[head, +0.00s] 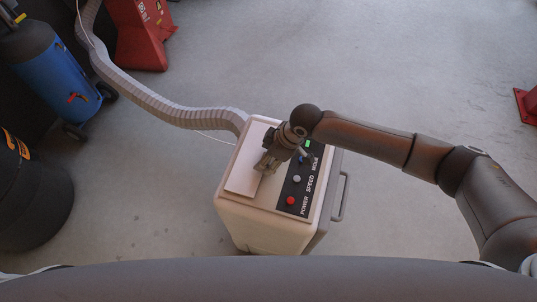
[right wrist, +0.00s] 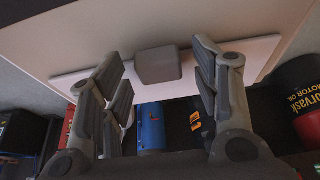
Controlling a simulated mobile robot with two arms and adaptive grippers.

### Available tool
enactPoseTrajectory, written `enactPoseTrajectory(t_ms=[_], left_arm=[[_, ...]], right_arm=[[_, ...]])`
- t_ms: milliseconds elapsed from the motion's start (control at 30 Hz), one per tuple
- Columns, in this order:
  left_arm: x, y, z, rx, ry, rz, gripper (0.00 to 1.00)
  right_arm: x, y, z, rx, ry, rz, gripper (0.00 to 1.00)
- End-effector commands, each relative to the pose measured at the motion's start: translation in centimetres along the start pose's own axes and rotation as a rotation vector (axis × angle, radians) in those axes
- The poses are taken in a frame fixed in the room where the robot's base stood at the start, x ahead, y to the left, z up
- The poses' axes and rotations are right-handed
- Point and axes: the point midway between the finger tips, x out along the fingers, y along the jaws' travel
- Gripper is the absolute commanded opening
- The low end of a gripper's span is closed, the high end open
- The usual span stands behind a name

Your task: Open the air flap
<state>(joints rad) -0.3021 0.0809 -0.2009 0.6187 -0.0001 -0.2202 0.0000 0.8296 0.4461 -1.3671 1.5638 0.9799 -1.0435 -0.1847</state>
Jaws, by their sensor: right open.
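The air flap (head: 241,179) is a flat pale plate on the left part of the top of a white box-shaped machine (head: 250,232). It seems to lie flat there; I cannot tell whether it is raised at all. In the right wrist view the flap (right wrist: 75,88) carries a small grey block handle (right wrist: 158,66). My right gripper (head: 264,163) is over the flap, hiding part of it in the head view. In the right wrist view the open fingers of my right gripper (right wrist: 163,82) stand to either side of the handle, with gaps on both sides. My left gripper is not in view.
A control panel (head: 297,184) with coloured buttons lies right of the flap. A ribbed hose (head: 160,108) leaves the machine's back. A side handle (head: 343,196) sticks out at right. A blue cylinder (head: 62,75) and dark barrel (head: 28,200) stand left. The floor right is mostly clear.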

Motion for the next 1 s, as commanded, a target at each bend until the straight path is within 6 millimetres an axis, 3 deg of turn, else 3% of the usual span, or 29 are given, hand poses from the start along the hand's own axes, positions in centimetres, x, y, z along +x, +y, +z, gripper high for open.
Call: enactPoseTrajectory(t_ms=[200,633,1000], left_arm=[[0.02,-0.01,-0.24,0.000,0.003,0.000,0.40],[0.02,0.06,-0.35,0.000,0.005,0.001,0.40],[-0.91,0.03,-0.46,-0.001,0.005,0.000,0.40]], right_arm=[[0.02,-0.01,0.00,0.000,0.000,0.000,0.56],[-0.01,0.00,-0.01,0.000,0.001,0.000,0.01],[-0.56,-0.01,-0.53,0.000,-0.038,0.000,0.00]])
